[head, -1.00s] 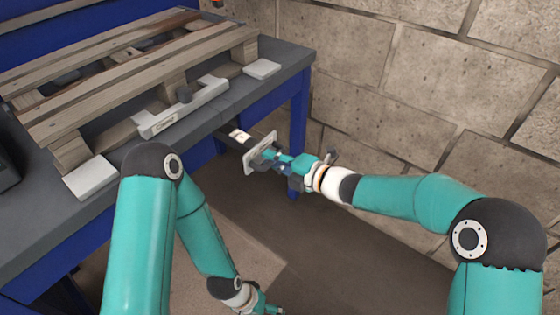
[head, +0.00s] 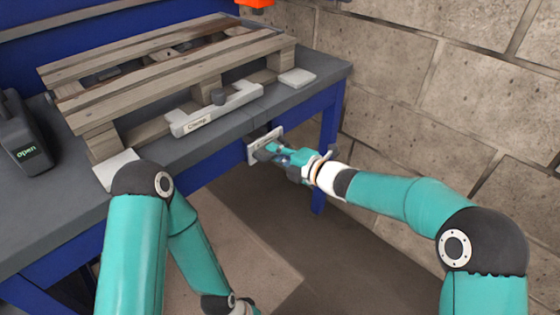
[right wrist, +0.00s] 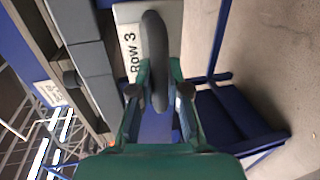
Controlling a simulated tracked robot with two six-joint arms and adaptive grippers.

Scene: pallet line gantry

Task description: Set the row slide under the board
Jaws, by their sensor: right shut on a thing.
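The row slide shows as a pale upright front plate (head: 267,137) at the front edge of the grey board (head: 232,146), right of the clamp. The rest of the slide is hidden behind the plate. In the right wrist view the plate (right wrist: 126,13) carries a "Row 3" label, and a dark rounded handle (right wrist: 155,60) stands in front of it. My right gripper (head: 271,153) is shut on this handle; its fingers also show in the right wrist view (right wrist: 158,92). My left arm reaches down at lower left, its gripper beyond the bottom edge.
A wooden pallet (head: 165,72) lies on the board, resting by pale corner blocks (head: 297,77). A pale bar marked "Clamp" (head: 240,98) sits along its front. A dark device reading "Open" (head: 20,135) stands at left. A block wall closes the right side.

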